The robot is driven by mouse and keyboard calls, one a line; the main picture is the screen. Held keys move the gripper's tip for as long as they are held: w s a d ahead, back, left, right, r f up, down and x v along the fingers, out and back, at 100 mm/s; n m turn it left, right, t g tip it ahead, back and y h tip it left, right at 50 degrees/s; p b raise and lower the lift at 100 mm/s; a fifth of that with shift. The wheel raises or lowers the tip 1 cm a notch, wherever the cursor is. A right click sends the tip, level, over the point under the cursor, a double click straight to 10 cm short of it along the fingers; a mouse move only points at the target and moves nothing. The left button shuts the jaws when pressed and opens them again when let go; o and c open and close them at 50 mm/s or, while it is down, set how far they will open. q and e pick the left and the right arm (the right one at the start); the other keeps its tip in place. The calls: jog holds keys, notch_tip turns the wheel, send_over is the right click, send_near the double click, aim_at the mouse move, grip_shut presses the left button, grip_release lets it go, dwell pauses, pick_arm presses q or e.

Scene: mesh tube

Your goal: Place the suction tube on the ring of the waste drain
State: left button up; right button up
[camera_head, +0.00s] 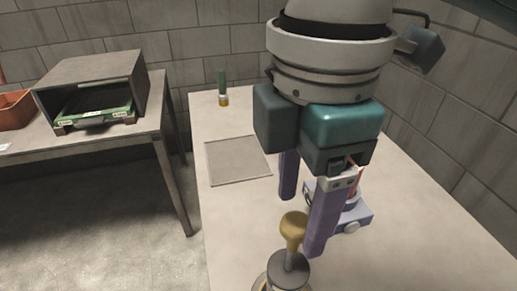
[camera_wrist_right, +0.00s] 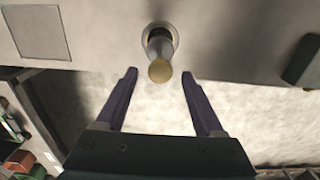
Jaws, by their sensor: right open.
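A grey upright piece with a mustard-yellow rounded top (camera_head: 293,225), which looks like the suction tube, stands near the table's front edge. Its foot is at a pale ring (camera_head: 262,284), seemingly the drain's, partly cut off by the frame. In the right wrist view the yellow top (camera_wrist_right: 159,71) lies between and beyond the fingertips, with the ring (camera_wrist_right: 174,36) around the foot. Whether it sits fully on the ring is hard to tell. My right gripper (camera_head: 300,222) is open and empty, its purple fingers near the yellow top. My left gripper is not in view.
A purple device (camera_head: 360,214) stands behind my right fingers, partly hidden. A green and amber tube (camera_head: 222,88) stands at the table's back left. A flat grey square (camera_head: 238,160) lies on the table. A side table (camera_head: 155,120) holds a box (camera_head: 92,70) and an orange bin (camera_head: 14,110).

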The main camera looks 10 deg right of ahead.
jog(key=shift+r, duration=1.75)
dwell(0.6)
